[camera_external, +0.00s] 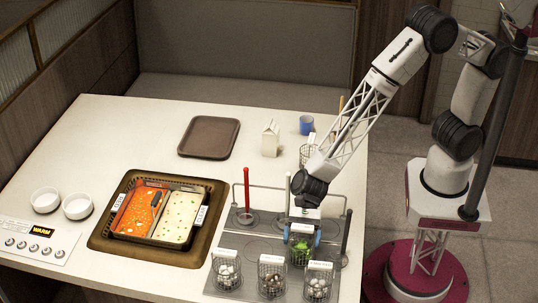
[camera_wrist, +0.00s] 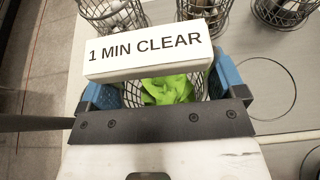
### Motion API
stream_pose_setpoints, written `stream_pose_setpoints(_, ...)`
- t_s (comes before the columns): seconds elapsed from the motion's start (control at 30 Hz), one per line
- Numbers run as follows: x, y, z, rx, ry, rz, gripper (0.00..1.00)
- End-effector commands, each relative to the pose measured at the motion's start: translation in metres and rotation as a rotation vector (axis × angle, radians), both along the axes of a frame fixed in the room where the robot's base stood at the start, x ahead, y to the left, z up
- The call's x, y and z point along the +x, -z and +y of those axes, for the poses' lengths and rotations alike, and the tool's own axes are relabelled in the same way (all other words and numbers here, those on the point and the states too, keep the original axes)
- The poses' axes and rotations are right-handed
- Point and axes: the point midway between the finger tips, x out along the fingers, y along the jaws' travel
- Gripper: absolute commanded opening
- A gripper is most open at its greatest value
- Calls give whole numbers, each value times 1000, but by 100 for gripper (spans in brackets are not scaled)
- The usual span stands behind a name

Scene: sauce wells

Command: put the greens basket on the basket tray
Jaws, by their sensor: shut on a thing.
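The greens basket (camera_external: 301,254) is a wire basket with bright green leaves, at the right of the table over the grey plate with round wells. In the wrist view its greens (camera_wrist: 168,90) show behind a white label reading "1 MIN CLEAR" (camera_wrist: 148,48). My gripper (camera_external: 302,238) is shut on this basket, with a blue finger on each side of it. I cannot tell whether its bottom touches the plate. The basket tray appears to be the empty brown tray (camera_external: 209,137) at the back middle of the table, well away from my gripper.
Several labelled wire baskets, such as (camera_external: 226,270), stand in front of my gripper. A wire rack with upright red (camera_external: 246,185), white and black handles surrounds it. A two-part soup pan (camera_external: 160,214) lies left. A carton (camera_external: 270,139) and blue cup (camera_external: 306,125) stand right of the tray.

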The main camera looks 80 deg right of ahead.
Motion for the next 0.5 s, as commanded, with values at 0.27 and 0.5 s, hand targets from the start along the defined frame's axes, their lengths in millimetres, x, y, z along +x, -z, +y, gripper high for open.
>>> stream_pose_setpoints(0.27, 0, 2, 0, 0, 0, 0, 100)
stream_pose_setpoints(0.5, 0, 1, 0, 0, 0, 0, 100)
